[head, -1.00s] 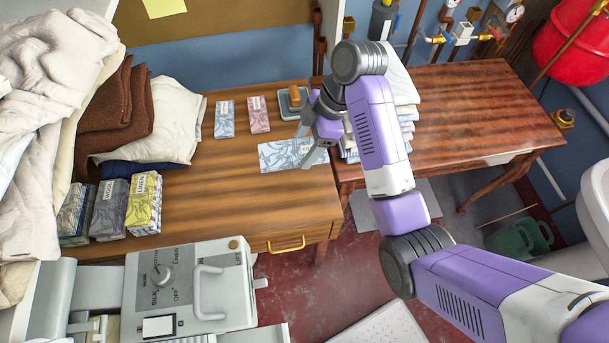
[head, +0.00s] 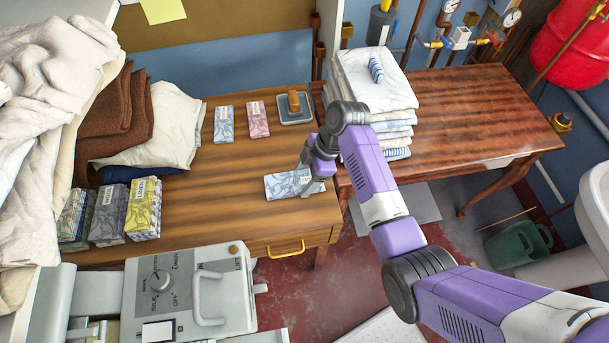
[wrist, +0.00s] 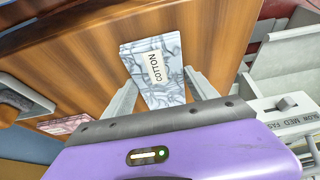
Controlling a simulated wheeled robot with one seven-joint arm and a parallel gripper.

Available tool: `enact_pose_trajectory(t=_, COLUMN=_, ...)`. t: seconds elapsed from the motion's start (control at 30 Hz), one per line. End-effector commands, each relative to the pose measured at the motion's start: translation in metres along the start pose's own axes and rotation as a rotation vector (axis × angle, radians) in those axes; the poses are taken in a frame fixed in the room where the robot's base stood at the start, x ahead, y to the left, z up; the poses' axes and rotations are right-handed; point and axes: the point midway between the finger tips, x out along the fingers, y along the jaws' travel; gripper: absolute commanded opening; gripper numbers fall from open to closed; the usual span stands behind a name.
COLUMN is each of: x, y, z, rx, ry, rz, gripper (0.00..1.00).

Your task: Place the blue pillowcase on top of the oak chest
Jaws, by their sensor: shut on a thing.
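The blue pillowcase (head: 284,186), a flat folded grey-blue patterned bundle, lies level at the front right of the oak chest (head: 225,190). In the wrist view its COTTON label shows on the pillowcase (wrist: 153,60). My gripper (head: 308,181) points down and is shut on the pillowcase, one finger on each side in the wrist view (wrist: 160,80). The pillowcase is on or just above the chest top; I cannot tell whether it touches.
A blue bundle (head: 224,124), a pink bundle (head: 258,121) and a tray with a brush (head: 294,108) stand behind on the chest. Labelled bundles (head: 110,212) and cloth piles (head: 150,130) fill its left. Folded linens (head: 375,85) lie on the right table (head: 470,110).

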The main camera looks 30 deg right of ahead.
Motion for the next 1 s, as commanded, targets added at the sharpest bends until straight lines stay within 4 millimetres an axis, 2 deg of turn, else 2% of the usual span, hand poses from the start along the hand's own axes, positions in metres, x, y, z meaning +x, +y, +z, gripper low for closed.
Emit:
enact_pose_trajectory(t=0.27, x=0.003, y=0.000, z=0.002, rx=0.001, ry=0.000, rz=0.000, gripper=0.26)
enact_pose_trajectory(t=0.3, x=0.003, y=0.000, z=0.001, rx=0.001, ry=0.000, rz=0.000, gripper=0.70)
enact_pose_trajectory(t=0.4, x=0.003, y=0.000, z=0.001, rx=0.001, ry=0.000, rz=0.000, gripper=0.88)
enact_pose_trajectory(t=0.77, x=-0.001, y=0.000, z=0.000, rx=0.000, ry=0.000, rz=0.000, gripper=0.88)
enact_pose_trajectory(t=0.87, x=-0.008, y=0.001, z=0.000, rx=0.001, ry=0.001, rz=0.003, gripper=0.88)
enact_pose_trajectory(t=1.0, x=-0.032, y=0.002, z=0.001, rx=0.000, ry=0.001, rz=0.005, gripper=0.88)
